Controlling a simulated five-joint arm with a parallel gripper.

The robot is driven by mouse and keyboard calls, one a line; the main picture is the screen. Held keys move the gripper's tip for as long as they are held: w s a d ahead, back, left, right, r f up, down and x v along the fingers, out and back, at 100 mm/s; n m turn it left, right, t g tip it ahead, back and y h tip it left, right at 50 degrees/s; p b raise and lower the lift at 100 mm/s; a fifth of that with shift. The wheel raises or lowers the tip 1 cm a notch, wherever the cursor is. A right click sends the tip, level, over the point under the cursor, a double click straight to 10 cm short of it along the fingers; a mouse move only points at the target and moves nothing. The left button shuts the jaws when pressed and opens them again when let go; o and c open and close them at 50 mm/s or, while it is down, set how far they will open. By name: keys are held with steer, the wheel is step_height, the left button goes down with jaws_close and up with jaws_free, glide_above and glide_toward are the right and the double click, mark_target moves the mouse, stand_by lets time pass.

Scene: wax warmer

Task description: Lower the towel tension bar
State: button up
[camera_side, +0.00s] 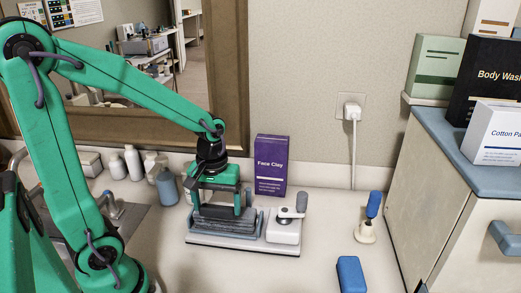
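A low device with a white base (240,246) stands on the counter. A dark grey folded towel or pad (226,221) lies in its left part, with a blue-grey frame around it. I cannot clearly pick out the tension bar from this frame and the dark parts under my gripper. My gripper (219,210) points down over the grey pad, its green fingers apart, one at the left and one at the right. Whether the fingers touch the bar or pad is hidden. A white housing with a grey lever (291,213) is on the device's right part.
A purple Face Clay box (271,166) stands close behind the device. Bottles (167,188) stand to the left. A blue-handled tool in a holder (370,218) and a blue block (351,274) are to the right. A cabinet (455,200) bounds the right side.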

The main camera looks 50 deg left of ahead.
mark_target(216, 211)
steer(key=shift+c, duration=1.1)
steer(key=shift+s+d+f, duration=0.15)
steer(key=shift+f, duration=0.45)
steer(key=shift+s+d+f, duration=0.15)
steer(key=shift+s+f, duration=0.05)
steer(key=shift+f, duration=0.4)
steer(key=shift+s+d+f, duration=0.15)
steer(key=shift+f, duration=0.45)
steer(key=o, duration=1.3)
steer(key=shift+r, duration=0.15)
steer(key=shift+w+r, duration=0.1)
steer(key=shift+r, duration=3.7)
